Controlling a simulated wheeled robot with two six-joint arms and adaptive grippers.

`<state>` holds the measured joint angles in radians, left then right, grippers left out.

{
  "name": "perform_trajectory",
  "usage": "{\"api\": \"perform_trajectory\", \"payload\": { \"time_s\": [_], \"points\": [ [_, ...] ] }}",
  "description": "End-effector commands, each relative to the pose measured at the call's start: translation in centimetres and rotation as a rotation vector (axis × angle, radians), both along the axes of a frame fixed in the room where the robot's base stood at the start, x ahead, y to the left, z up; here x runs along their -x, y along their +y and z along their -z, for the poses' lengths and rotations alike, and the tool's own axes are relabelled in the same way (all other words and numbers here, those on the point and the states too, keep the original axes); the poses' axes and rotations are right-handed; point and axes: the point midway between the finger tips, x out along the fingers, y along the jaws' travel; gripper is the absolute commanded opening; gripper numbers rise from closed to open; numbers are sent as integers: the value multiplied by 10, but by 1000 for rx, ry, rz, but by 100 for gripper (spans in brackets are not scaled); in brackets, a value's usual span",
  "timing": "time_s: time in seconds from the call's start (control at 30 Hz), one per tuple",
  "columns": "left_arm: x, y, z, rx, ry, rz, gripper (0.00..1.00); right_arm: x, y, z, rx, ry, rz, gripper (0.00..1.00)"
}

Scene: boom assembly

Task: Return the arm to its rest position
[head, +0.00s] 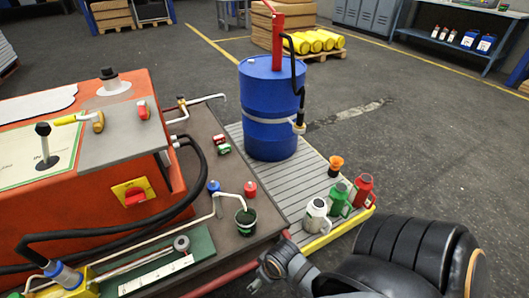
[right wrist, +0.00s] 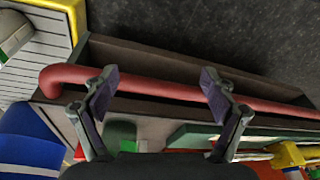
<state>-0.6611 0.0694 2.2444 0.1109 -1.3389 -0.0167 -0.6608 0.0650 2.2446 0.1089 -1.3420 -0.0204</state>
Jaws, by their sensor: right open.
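My right arm comes in from the lower right in the head view, with its black links bent near the picture's edge. Its gripper (head: 273,267) hangs over the front corner of the workbench, close to the red rail (head: 236,279). In the right wrist view the gripper (right wrist: 160,86) has its two fingers wide apart with nothing between them. The red rail (right wrist: 165,92) runs across behind the fingers there; I cannot tell the exact gap. My left gripper is not in view.
A blue drum (head: 270,125) with a red pump stands on a ribbed platform (head: 312,170). White, green and red jugs (head: 316,216) and an orange funnel (head: 336,164) stand near the platform's yellow edge. An orange machine (head: 60,185) fills the left.

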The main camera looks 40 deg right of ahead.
Motion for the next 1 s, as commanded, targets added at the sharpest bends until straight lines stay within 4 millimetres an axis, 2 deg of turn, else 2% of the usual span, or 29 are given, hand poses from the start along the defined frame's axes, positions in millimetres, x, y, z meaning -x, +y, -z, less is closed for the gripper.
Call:
{"api": "perform_trajectory", "payload": {
  "time_s": [0.47,0.57,0.67,0.77,0.87,1.0],
  "points": [
    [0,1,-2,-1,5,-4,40,0,-2,-1,2,3,3,85],
    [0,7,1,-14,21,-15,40,0,-7,1,15,18,16,85],
    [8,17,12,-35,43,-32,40,7,-18,12,36,41,32,85],
    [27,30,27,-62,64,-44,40,27,-31,27,63,62,45,85],
    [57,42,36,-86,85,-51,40,57,-44,36,87,83,51,85],
    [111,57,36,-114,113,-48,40,110,-58,36,116,111,50,85]
  ]
}}
